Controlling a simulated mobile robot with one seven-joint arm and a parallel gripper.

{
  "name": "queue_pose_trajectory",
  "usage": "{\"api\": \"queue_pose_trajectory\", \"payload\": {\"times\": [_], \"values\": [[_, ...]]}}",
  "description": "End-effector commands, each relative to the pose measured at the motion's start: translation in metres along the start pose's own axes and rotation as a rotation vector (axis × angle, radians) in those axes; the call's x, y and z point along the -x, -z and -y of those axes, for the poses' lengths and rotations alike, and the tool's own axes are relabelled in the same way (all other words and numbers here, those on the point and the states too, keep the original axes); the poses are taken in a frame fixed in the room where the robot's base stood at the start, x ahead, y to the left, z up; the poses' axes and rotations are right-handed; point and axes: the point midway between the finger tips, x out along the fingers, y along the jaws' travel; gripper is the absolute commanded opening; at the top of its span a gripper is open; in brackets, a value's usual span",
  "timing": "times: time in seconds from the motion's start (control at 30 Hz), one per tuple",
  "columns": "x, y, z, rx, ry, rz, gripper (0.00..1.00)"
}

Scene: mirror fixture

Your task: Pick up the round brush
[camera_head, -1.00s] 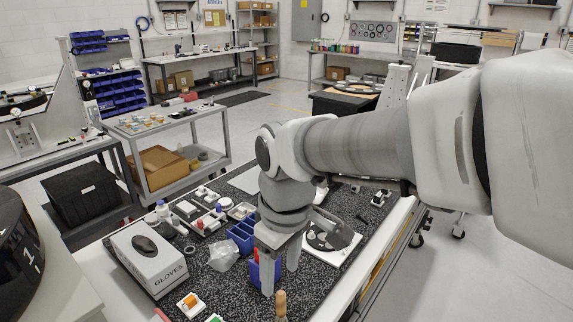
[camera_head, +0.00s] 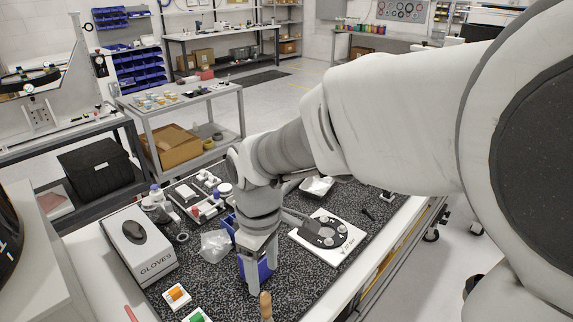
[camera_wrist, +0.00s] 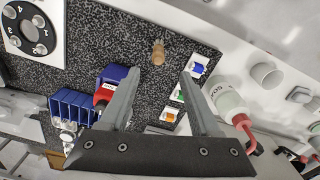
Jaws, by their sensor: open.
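A light wooden piece, apparently the handle of the round brush (camera_head: 266,305), stands near the bottom edge of the head view. It also shows in the wrist view (camera_wrist: 158,52), just beyond and between my fingertips; its bristles cannot be made out. My gripper (camera_head: 262,277) points down over the speckled dark mat (camera_head: 225,285), fingers apart and empty. In the wrist view my gripper (camera_wrist: 160,73) has nothing between its fingers. The brush is close to the fingertips but not visibly touched.
A blue bin (camera_wrist: 110,74) with a red item is beside one finger. Small cards with orange (camera_head: 176,294) and green (camera_head: 198,316) pieces lie nearby. A glove box (camera_head: 137,250), a clear bag (camera_head: 214,244) and a white numbered dial plate (camera_head: 328,237) also occupy the mat.

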Motion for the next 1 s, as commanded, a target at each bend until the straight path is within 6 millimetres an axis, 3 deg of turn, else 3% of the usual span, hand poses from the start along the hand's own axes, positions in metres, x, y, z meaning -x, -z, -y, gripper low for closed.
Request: {"api": "queue_pose_trajectory", "payload": {"times": [0.1, 0.3, 0.57, 0.8, 1.0], "values": [[-0.029, -0.001, 0.0, 0.0, 0.003, 0.006, 0.64], [-0.064, -0.001, 0.0, -0.001, 0.001, 0.003, 0.64], [-0.081, 0.0, -0.001, 0.0, 0.0, 0.001, 0.64], [-0.115, 0.001, -0.002, 0.0, 0.001, 0.004, 0.64], [-0.127, 0.001, -0.002, 0.0, 0.0, 0.001, 0.64]]}}
